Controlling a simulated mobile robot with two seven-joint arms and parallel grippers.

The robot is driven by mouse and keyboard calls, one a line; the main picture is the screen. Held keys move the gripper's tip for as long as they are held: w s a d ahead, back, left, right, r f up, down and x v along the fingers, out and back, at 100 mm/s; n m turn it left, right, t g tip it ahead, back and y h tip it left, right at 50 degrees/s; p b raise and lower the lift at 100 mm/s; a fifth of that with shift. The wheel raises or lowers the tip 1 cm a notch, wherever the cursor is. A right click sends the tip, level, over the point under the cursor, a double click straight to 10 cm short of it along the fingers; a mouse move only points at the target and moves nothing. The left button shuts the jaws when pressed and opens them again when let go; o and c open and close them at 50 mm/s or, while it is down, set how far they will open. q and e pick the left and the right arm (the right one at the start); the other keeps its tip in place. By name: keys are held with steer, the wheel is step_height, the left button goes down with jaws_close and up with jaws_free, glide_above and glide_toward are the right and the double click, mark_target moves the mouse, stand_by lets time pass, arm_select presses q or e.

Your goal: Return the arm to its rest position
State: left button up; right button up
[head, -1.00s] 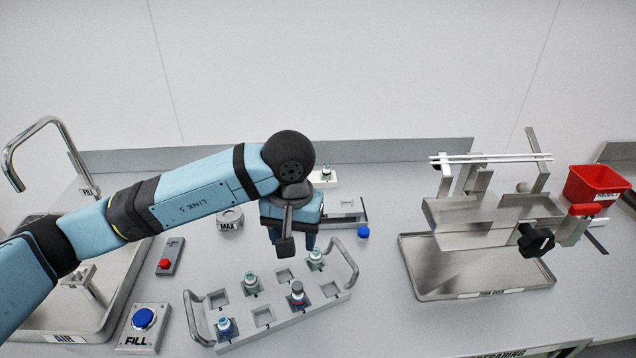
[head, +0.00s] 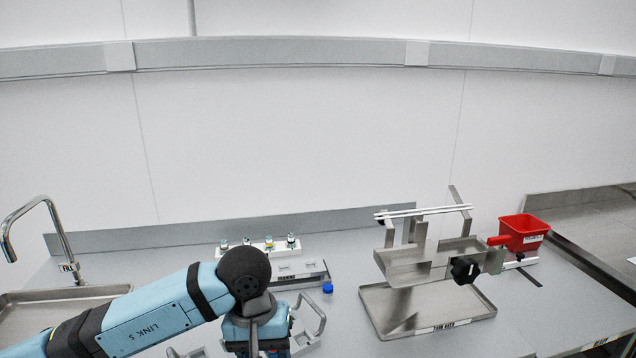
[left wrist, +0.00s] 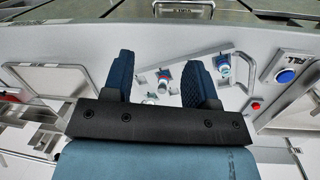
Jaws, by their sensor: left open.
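My left arm (head: 150,316) comes in from the left in the head view and reaches over the counter. My left gripper points down at the bottom edge there, its tips cut off by the frame. In the left wrist view the left gripper (left wrist: 160,82) has its two dark blue fingers apart with nothing held between them. The grey rack (head: 318,318) is beside and partly behind the gripper in the head view. My right gripper is in neither view.
A sink (head: 50,300) with a faucet is at left.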

arm_select(q)
steer(key=s+d+n+g+h+p, duration=0.1)
steer(key=s+d+n+g+h, duration=0.2)
steer(key=s+d+h, duration=0.3)
steer(key=s+d+r+n+g+h+p, duration=0.1)
steer(key=s+d+r+n+h+p, duration=0.35)
steer(key=n+h, duration=0.75)
steer(key=w+a+f+n+t+y, duration=0.1)
steer(key=w+a+n+t, duration=0.3)
steer(key=n+t, duration=0.85)
steer(key=w+a+f+n+t+y, duration=0.3)
steer(key=n+t, duration=0.5)
steer(key=n, duration=1)
steer(key=s+a+f+n+t+y+p, duration=0.1)
steer(key=s+a+f+n+y+p, duration=0.1)
steer(key=a+f+n+y, duration=0.85)
steer(key=s+a+f+n+g+y+p, duration=0.1)
steer(key=s+a+f+n+g, duration=0.3)
steer(key=s+f+n, duration=0.6)
steer(key=s+n+g+y, duration=0.1)
steer(key=n, duration=0.2)
steer(key=shift+a+f+g, duration=0.15)
steer(key=shift+f+g, duration=0.1)
steer(key=shift+g, duration=0.1)
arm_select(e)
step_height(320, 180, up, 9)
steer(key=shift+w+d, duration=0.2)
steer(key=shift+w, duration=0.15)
